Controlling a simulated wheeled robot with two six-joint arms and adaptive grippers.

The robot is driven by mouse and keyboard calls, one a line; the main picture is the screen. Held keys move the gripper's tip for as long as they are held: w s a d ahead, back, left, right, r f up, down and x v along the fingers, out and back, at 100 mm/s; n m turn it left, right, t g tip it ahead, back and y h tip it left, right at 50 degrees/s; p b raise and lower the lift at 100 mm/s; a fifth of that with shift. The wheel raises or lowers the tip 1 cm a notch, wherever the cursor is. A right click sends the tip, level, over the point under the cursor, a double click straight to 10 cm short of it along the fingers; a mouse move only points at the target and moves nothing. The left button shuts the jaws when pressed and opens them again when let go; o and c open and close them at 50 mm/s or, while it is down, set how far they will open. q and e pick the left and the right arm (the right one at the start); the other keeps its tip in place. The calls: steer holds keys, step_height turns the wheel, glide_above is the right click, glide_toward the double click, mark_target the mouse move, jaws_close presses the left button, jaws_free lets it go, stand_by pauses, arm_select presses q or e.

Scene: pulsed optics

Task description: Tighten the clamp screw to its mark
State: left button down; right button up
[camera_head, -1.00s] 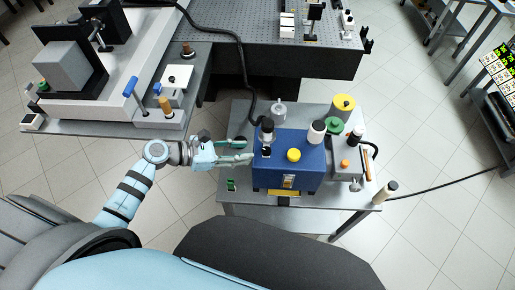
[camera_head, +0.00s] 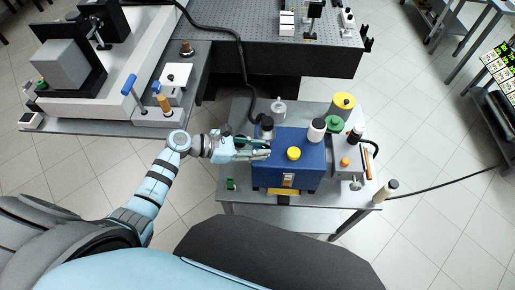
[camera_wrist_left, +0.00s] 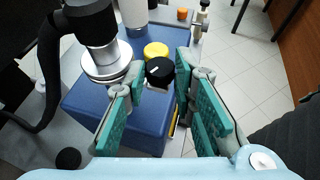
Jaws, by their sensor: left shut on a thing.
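The clamp screw appears to be the black round knob (camera_wrist_left: 160,71) with a short white line on its top, at the edge of the blue box (camera_wrist_left: 135,120) in the left wrist view. My left gripper (camera_wrist_left: 161,76) has its green-padded fingers on either side of this knob and is shut on it. In the head view the left gripper (camera_head: 263,150) reaches in from the left over the blue box (camera_head: 310,172), and its fingers hide the knob. I cannot make out a separate target mark. My right gripper is in neither view.
A black-topped metal fitting (camera_wrist_left: 95,35) with a thick cable stands close beside the left fingers. A yellow knob (camera_head: 293,153) and a white-capped cylinder (camera_head: 317,129) are on the box. The grey cart (camera_head: 235,198) also holds a yellow-topped cylinder (camera_head: 343,104).

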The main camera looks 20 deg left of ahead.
arm_select(q)
steer(key=m+g, duration=0.1)
steer(key=m+g+h+b, duration=0.1)
steer(key=w+b, duration=0.1)
steer(key=shift+a+f+m+g+h, duration=0.15)
steer(key=shift+f+m+g+h, duration=0.15)
steer(key=shift+m+g, duration=0.1)
steer(key=shift+s+r+m+g+b, duration=0.15)
steer(key=shift+m+g+b, duration=0.15)
steer(key=shift+g+b, duration=0.2)
steer(key=shift+r, duration=0.15)
steer(key=c, duration=1.6)
jaws_free()
steer(key=shift+c, duration=0.2)
steer(key=shift+o, duration=0.2)
